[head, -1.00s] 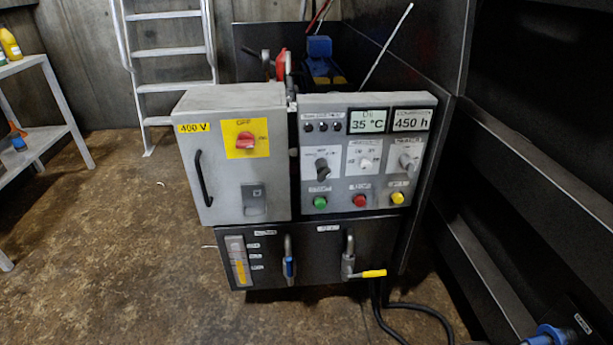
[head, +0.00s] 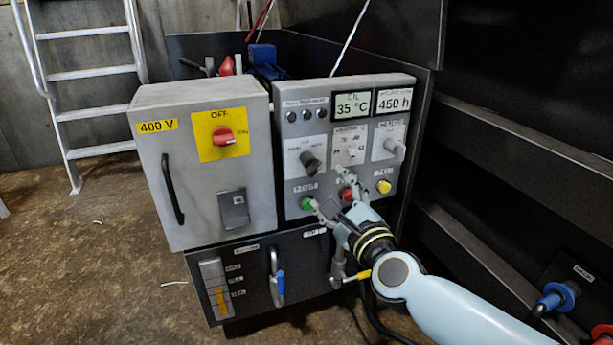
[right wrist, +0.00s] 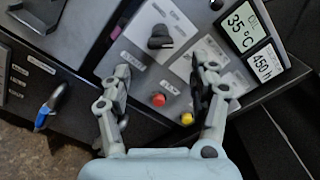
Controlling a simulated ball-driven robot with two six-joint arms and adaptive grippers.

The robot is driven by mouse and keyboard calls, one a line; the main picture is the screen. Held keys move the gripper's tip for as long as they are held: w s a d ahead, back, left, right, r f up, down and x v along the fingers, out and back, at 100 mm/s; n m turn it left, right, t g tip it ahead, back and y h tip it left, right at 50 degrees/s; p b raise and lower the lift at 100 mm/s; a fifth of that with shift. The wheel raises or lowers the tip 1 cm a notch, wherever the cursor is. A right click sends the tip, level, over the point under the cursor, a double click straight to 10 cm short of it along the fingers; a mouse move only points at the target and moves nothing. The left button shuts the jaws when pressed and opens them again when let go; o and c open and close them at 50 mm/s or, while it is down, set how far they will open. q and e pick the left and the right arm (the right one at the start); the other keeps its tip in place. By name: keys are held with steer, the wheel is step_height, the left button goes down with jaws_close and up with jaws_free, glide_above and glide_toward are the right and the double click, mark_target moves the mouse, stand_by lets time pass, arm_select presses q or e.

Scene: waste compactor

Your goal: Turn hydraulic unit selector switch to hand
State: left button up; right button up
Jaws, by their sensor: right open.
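The grey control panel (head: 297,185) carries three selector switches, with labels too blurred to read; I cannot tell which is the hydraulic unit selector. The left switch has a black knob (head: 310,163), turned aslant. The middle one has a pale knob (head: 350,150) and the right one a grey knob (head: 394,147). My right gripper (head: 327,188) is open and empty in front of the panel's lower part, below the black and pale knobs. In the right wrist view the black knob (right wrist: 160,37) shows beyond the open fingers (right wrist: 160,78), apart from them. My left gripper is out of view.
Green (head: 306,203), red (right wrist: 158,99) and yellow (head: 384,187) buttons sit below the switches. The 400 V cabinet (head: 200,205) with its red switch (head: 224,136) stands left. A dark wall (head: 500,165) bounds the right side.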

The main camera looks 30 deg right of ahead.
mark_target(316, 171)
steer(key=x, duration=0.9)
steer(key=shift+s, duration=0.1)
steer(key=c, duration=1.2)
